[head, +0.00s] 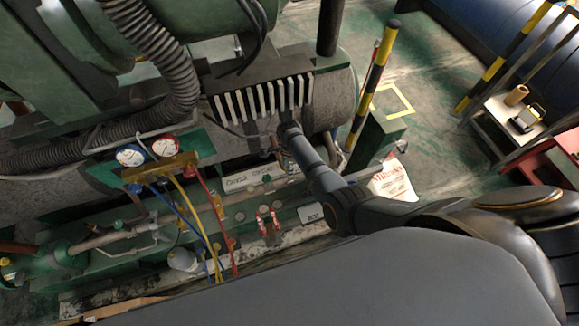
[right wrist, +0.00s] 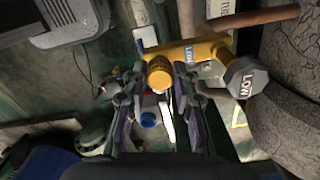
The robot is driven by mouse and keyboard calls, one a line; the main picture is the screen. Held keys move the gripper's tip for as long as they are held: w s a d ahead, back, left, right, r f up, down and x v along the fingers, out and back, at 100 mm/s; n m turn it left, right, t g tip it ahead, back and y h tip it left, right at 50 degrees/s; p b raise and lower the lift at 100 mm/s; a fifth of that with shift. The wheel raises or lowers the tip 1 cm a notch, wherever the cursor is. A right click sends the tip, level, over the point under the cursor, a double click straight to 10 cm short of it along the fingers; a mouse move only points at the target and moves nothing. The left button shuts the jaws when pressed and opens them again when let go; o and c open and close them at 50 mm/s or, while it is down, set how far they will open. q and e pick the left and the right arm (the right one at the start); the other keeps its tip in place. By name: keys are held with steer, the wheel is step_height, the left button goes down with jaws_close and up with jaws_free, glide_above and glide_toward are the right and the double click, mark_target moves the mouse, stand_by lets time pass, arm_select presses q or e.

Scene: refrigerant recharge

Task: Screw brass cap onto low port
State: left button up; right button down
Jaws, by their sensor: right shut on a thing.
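In the right wrist view, the round brass cap (right wrist: 159,75) sits between the two fingers of my right gripper (right wrist: 158,88), which is shut on it. The cap is at the left end of the yellow low-side valve body (right wrist: 205,50), which carries a blue LOW label. From this angle I cannot tell whether the cap is seated on the port or just in front of it. In the head view, my right gripper (head: 288,132) reaches in from the right below the grey fins, and its wrist hides most of the valve. My left gripper is not in view.
A grey hex cap marked LOW (right wrist: 246,78) sits just right of the valve, beside a large rounded casing (right wrist: 292,125). A gauge manifold (head: 160,168) with blue, yellow and red hoses stands to the left. Red-handled valves (head: 268,220) are below the gripper.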

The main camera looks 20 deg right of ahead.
steer(key=shift+f, duration=0.1)
steer(key=shift+m, duration=0.6)
steer(key=c, duration=1.5)
jaws_free()
steer(key=shift+m, duration=0.5)
steer(key=o, duration=0.5)
step_height(320, 180, up, 12)
